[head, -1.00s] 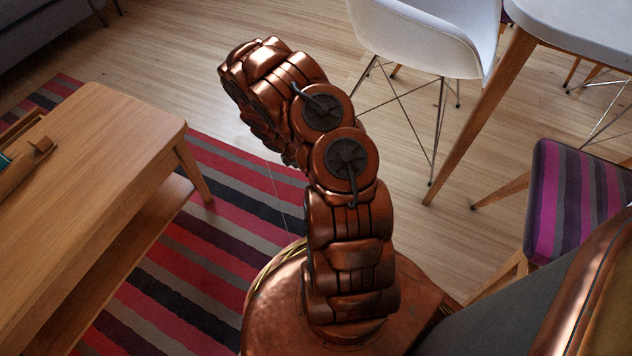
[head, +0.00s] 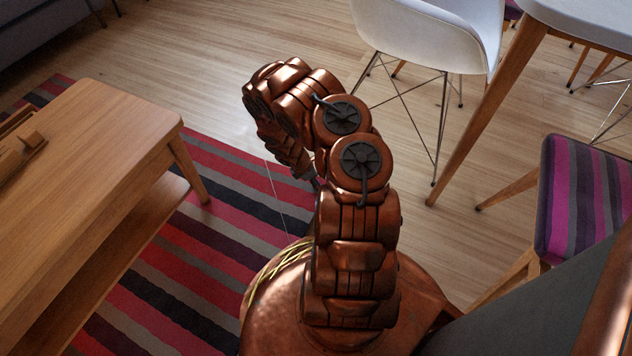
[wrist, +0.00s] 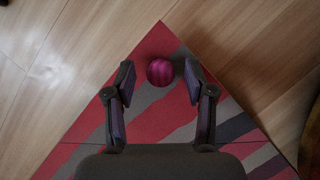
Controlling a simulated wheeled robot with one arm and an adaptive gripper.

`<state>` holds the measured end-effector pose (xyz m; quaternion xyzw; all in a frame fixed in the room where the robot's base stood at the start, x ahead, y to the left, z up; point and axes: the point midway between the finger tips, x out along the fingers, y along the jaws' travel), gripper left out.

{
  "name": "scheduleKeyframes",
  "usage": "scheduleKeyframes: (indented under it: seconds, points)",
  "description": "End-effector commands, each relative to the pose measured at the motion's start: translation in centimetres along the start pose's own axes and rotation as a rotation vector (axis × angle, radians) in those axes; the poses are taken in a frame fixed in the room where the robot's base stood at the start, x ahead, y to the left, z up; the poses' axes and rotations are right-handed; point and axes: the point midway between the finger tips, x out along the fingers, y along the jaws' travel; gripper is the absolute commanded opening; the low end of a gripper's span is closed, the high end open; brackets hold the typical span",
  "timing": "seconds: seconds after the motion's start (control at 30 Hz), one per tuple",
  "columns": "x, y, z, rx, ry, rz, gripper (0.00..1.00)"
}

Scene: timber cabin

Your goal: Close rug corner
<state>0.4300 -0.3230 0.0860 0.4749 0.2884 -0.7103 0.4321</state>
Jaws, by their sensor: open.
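The striped rug (head: 230,168) lies on the floor left of my arm in the head view, in red, black and grey. In the wrist view one pointed corner of the rug (wrist: 158,42) is at the top centre. A round purple-magenta ball (wrist: 160,73) shows over the rug a little inside that corner. My gripper (wrist: 160,69) is open, with one finger to each side of the ball in the picture and visible gaps between. I cannot tell its height above the ball. In the head view my arm hides the ball, the rug corner and most of the gripper.
A wooden coffee table (head: 120,130) stands over the rug at left. A white chair (head: 430,30), a white-topped table (head: 590,18) and a purple striped seat (head: 585,195) are at right. Bare wood floor (head: 210,75) lies beyond the rug.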

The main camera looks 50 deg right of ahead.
Motion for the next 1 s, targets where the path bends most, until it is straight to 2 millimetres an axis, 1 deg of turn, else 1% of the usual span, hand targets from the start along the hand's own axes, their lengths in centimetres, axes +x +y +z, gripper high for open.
scheduleKeyframes:
  seconds: [0.23,0.73,0.77,1.0]
  points:
    - [0.01,-0.02,0.01,0.000,0.000,0.000,0.54]
    - [0.01,-0.02,0.00,0.000,0.000,0.000,0.01]
    - [0.01,-0.02,0.00,0.000,0.000,0.000,0.00]
    - [0.01,-0.02,0.00,-0.001,0.000,0.000,0.00]
